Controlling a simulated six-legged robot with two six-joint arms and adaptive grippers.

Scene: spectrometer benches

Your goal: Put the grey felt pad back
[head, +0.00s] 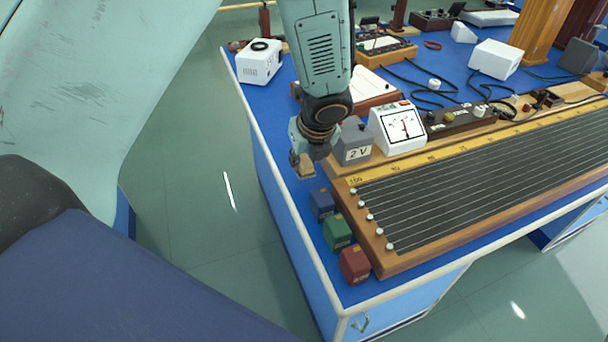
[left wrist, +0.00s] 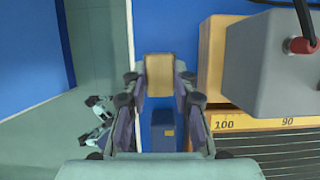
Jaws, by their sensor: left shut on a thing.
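My left gripper (head: 304,160) points down above the near left part of the blue bench, close to its left edge. It is shut on a small tan block (head: 305,171), which also shows between the fingertips in the left wrist view (left wrist: 160,75). I cannot make out a grey felt pad in either view; any grey face on the held block is hidden. My right gripper is not in view.
Blue (head: 322,204), green (head: 337,232) and red (head: 355,265) blocks stand along the bench edge. A grey 2 V box (head: 353,145), a white meter (head: 397,127) and a long wired wooden board (head: 470,185) lie to the right. A white device (head: 259,64) stands behind.

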